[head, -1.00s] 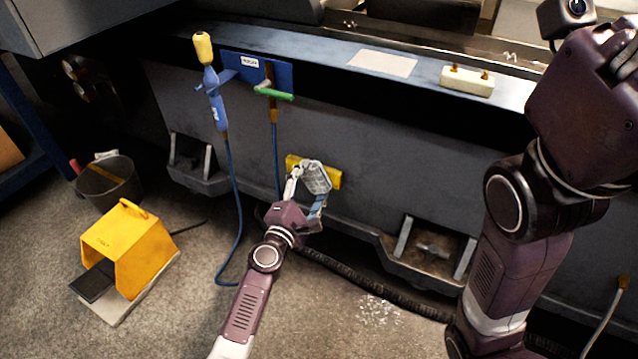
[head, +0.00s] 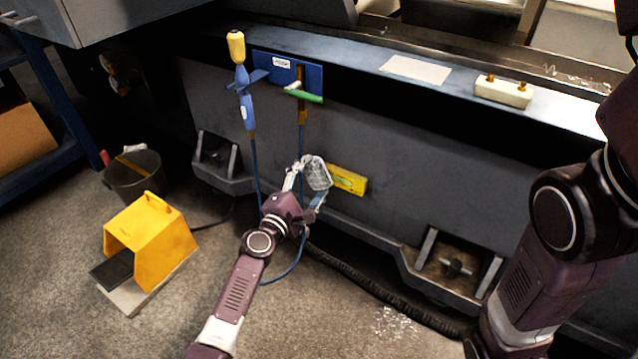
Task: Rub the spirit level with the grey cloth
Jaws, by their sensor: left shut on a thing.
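The spirit level appears to be the yellow bar (head: 349,181) on the dark front panel of the machine. Its left end is hidden behind my left gripper and what it holds. My left gripper (head: 303,183) is shut on a crumpled light grey thing (head: 317,172), which looks like the grey cloth. The cloth is at the left part of the bar; I cannot tell whether it touches it. My right arm stands at the right edge of the view, and its gripper is out of the picture.
A blue holder (head: 270,68) with a blue, yellow-tipped handle and a green-handled tool is above left, their hoses hanging down. A yellow pedal guard (head: 150,240) and a bucket (head: 133,178) stand on the floor at left. A cream block (head: 503,91) and a pale sheet (head: 416,69) lie on the ledge.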

